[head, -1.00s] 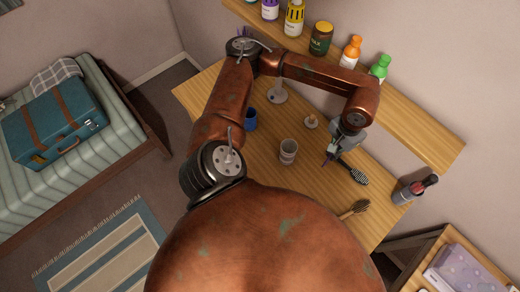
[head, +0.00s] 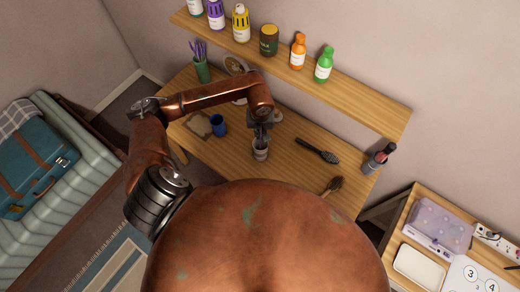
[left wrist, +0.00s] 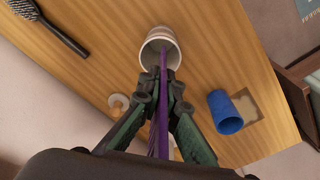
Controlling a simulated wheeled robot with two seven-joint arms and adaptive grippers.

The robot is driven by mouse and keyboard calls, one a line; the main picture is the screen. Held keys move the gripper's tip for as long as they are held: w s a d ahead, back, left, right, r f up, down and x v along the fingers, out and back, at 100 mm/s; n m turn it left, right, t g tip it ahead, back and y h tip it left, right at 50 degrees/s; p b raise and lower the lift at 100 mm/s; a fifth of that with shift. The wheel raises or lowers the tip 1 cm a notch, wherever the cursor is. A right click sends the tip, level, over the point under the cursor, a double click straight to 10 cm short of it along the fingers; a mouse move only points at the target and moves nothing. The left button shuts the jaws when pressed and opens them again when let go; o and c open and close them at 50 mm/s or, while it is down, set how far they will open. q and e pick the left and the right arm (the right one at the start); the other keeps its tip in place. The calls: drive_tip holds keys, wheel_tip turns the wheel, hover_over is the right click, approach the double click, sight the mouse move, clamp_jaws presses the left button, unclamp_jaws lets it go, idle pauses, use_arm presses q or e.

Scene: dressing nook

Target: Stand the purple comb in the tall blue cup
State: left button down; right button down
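My left gripper (head: 260,133) is shut on the purple comb (left wrist: 163,112), which shows between its fingers (left wrist: 163,88) in the left wrist view. The comb's far end overlaps the mouth of a pale grey banded cup (left wrist: 158,45); I cannot tell whether it is inside. In the head view the gripper is right over this grey cup (head: 260,153), and the comb is mostly hidden. The blue cup (head: 218,125) stands to the left of the gripper, upright and apart from it. It also shows at right in the left wrist view (left wrist: 225,112). My right gripper is not in view.
A black hairbrush (head: 318,151) and a wooden brush (head: 332,186) lie right on the table (head: 290,180). A bottle-lined shelf (head: 345,95) overhangs the back. A dark holder (head: 376,163) is far right.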

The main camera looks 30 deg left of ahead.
use_arm(q)
wheel_tip(320, 180, down, 4)
drive_tip(key=shift+f+p, duration=0.25)
drive_tip(key=shift+p, duration=0.1)
wheel_tip(320, 180, down, 4)
drive_tip(key=shift+f+p, duration=0.1)
drive_tip(key=shift+p, duration=0.3)
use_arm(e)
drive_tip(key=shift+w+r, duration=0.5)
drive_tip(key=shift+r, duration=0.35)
use_arm(q)
drive_tip(key=shift+f+b, duration=0.65)
drive_tip(key=shift+b, duration=0.15)
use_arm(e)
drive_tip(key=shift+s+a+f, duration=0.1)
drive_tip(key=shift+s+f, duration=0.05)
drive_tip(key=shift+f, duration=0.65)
use_arm(q)
drive_tip(key=c, duration=2.4)
unclamp_jaws()
drive_tip(key=shift+r, duration=0.1)
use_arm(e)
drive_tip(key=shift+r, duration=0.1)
